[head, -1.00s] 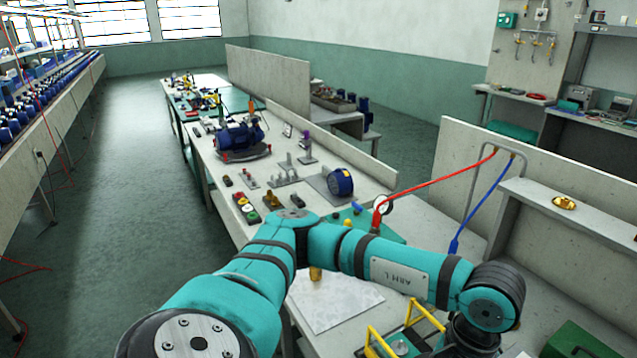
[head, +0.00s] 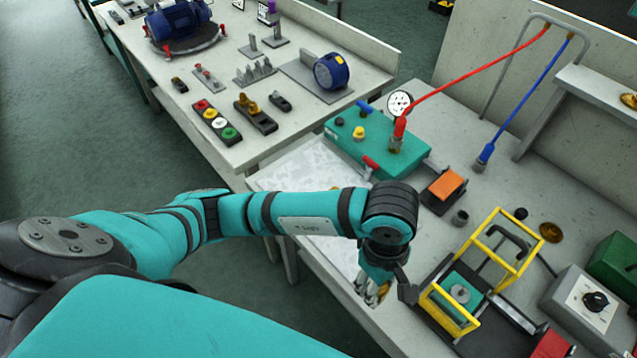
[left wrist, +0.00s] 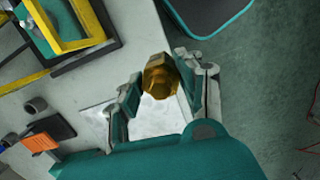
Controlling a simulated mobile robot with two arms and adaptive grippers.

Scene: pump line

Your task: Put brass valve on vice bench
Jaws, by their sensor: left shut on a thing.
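The brass valve (left wrist: 160,77) is between the fingers of my left gripper (left wrist: 157,85) in the left wrist view. In the head view my left gripper (head: 374,286) is low over the front edge of the near bench, at the edge of the pale sheet (head: 310,170); only a little brass shows between its fingers. My left gripper is shut on the valve. I cannot tell whether the valve still touches the surface. My right gripper is not in view. No vice is clearly visible, so I cannot tell which bench is the vice bench.
The near bench holds a teal test block (head: 375,145) with hoses, a yellow frame (head: 505,235) and a grey control box (head: 590,300). Another bench (head: 225,65) beyond carries a blue motor (head: 178,20) and small parts. Open floor (head: 60,130) lies to the left.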

